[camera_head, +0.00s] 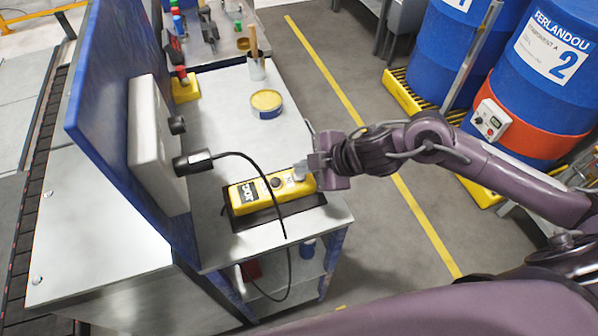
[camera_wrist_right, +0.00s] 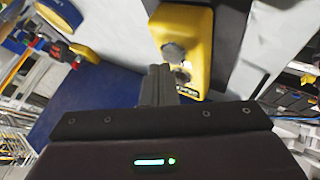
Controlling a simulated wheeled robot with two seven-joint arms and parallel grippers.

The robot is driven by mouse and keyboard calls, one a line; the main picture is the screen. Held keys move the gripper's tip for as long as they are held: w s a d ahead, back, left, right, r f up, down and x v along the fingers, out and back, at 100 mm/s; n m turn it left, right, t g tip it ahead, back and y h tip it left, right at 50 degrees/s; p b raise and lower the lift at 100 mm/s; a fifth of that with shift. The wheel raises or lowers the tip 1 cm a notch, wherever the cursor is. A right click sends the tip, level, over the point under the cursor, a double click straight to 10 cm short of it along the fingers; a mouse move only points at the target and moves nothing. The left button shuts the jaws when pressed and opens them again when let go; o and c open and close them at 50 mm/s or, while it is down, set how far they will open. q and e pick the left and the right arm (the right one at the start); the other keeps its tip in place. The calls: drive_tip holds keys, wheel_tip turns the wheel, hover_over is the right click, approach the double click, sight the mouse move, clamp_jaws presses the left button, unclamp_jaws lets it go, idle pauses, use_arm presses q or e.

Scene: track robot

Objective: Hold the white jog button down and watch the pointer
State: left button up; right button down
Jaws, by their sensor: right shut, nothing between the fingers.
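A yellow control box (camera_head: 262,203) with a black-and-white label lies in a dark tray at the near end of the bench. A dark round button (camera_head: 275,183) shows on its top. My right gripper (camera_head: 302,170) is shut and empty at the box's right end, and hides part of that end. In the wrist view the shut fingertips (camera_wrist_right: 160,70) appear beside the yellow box (camera_wrist_right: 196,25), close to two greyish round buttons (camera_wrist_right: 173,52). I cannot tell which is white, or whether the fingers touch one. No pointer can be made out. My left gripper is out of view.
A white box (camera_head: 152,135) on a blue panel (camera_head: 98,95) has a black plug (camera_head: 192,162), its cable hanging over the control box. A yellow round tin (camera_head: 266,104) and a cup with a handled tool (camera_head: 256,66) stand farther back. Blue drums (camera_head: 545,65) stand right.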

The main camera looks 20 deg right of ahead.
drive_tip(key=shift+f, duration=0.45)
idle(1.2)
drive_tip(key=shift+r, duration=0.1)
idle(2.2)
drive_tip(key=shift+r+p, duration=0.8)
drive_tip(key=shift+r, duration=0.05)
drive_tip(key=shift+r, duration=0.1)
wheel_tip(320, 180, up, 5)
drive_tip(key=p, duration=0.5)
